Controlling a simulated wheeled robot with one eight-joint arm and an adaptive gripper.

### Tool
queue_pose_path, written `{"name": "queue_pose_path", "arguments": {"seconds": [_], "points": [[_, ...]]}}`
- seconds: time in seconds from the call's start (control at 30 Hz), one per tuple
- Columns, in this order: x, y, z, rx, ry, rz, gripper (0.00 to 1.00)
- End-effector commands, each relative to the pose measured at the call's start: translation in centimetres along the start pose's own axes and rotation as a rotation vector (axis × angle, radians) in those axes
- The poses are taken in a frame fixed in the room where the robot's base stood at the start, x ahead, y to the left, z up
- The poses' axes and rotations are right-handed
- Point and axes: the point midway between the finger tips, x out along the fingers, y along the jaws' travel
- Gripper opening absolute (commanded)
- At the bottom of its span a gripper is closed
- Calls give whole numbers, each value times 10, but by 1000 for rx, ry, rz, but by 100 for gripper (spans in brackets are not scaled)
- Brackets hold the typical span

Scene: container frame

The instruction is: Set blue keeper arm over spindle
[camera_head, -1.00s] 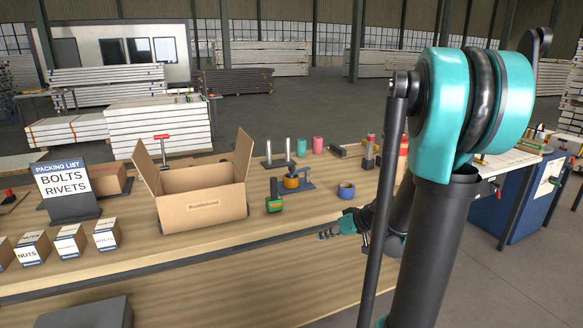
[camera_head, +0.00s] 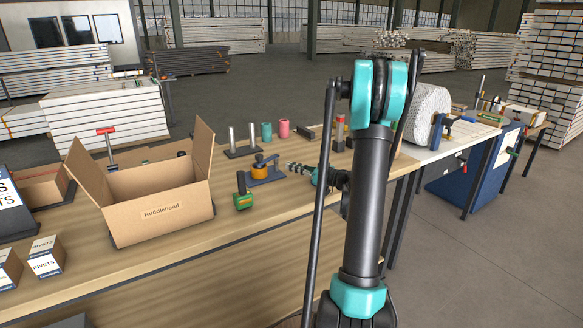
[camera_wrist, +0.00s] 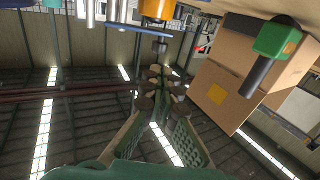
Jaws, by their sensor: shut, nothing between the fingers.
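An orange roll (camera_head: 260,172) stands on a blue-grey base plate (camera_head: 284,179) in the middle of the bench. A black knobbed post, apparently the spindle (camera_head: 259,158), rises from it. In the inverted wrist view, a thin blue strip, likely the keeper arm (camera_wrist: 112,24), shows beside the orange roll (camera_wrist: 157,9) and the black knob (camera_wrist: 160,46). I cannot tell whether the strip sits around the spindle. My gripper (camera_head: 291,167) is shut and empty, just right of the orange roll. Its fingertips (camera_wrist: 161,88) also show in the wrist view, apart from the knob.
An open cardboard box (camera_head: 160,208) stands to the left. Metal posts (camera_head: 242,138), a teal cup (camera_head: 266,131) and a pink cup (camera_head: 284,128) stand behind. The bench front is clear.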

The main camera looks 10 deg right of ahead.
Motion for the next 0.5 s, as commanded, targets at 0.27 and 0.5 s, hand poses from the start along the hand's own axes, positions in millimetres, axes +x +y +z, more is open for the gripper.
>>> {"name": "queue_pose_path", "arguments": {"seconds": [0.27,0.5], "points": [[57,-1,0,1,-1,-3,0],[93,0,0,1,-1,-1,0]]}}
